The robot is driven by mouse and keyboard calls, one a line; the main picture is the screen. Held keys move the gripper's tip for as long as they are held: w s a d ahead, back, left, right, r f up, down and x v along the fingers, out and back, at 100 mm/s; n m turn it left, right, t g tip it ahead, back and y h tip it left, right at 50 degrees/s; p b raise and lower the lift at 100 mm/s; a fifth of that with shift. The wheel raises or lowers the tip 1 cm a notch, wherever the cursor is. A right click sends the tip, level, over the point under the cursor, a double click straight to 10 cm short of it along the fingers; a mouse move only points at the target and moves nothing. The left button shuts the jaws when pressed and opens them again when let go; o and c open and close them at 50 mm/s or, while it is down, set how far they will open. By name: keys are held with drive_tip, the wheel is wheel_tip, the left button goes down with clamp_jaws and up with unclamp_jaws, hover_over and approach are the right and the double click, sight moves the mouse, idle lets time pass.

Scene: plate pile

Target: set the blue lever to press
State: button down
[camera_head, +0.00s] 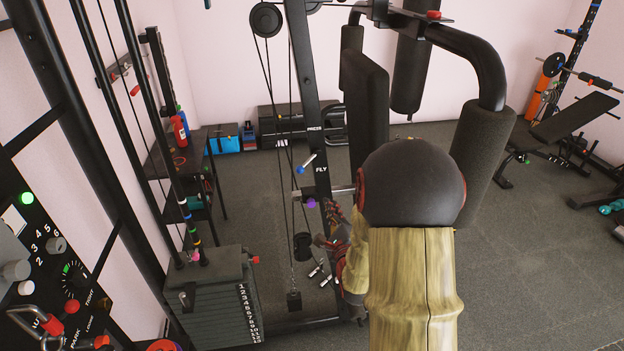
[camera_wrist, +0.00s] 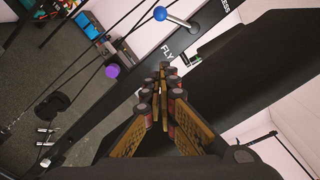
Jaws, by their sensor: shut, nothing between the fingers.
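The blue lever has a blue ball (camera_head: 300,169) on a silver rod and is mounted on the black machine post. Its rod slants down-left from the post, between the white PRESS label (camera_head: 314,128) above and the FLY label (camera_head: 321,169) below; the ball is about level with FLY. In the wrist view the blue ball (camera_wrist: 160,13) is at the top centre, with the FLY label (camera_wrist: 167,53) below it. My gripper (camera_wrist: 164,72) is shut and empty, its tips below FLY and apart from the lever. In the head view my arm hides part of it.
A purple knob (camera_head: 311,203) is on the post below the lever. Cables run down left of the post to a weight stack (camera_head: 222,300). Padded machine arms (camera_head: 483,150) stand to the right. A control panel (camera_head: 45,265) is at the lower left.

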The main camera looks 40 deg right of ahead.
sight(308, 162)
drive_tip(key=shift+w, duration=0.1)
drive_tip(key=w+d+r, duration=0.2)
drive_tip(key=w, duration=0.9)
drive_tip(key=shift+d, duration=0.4)
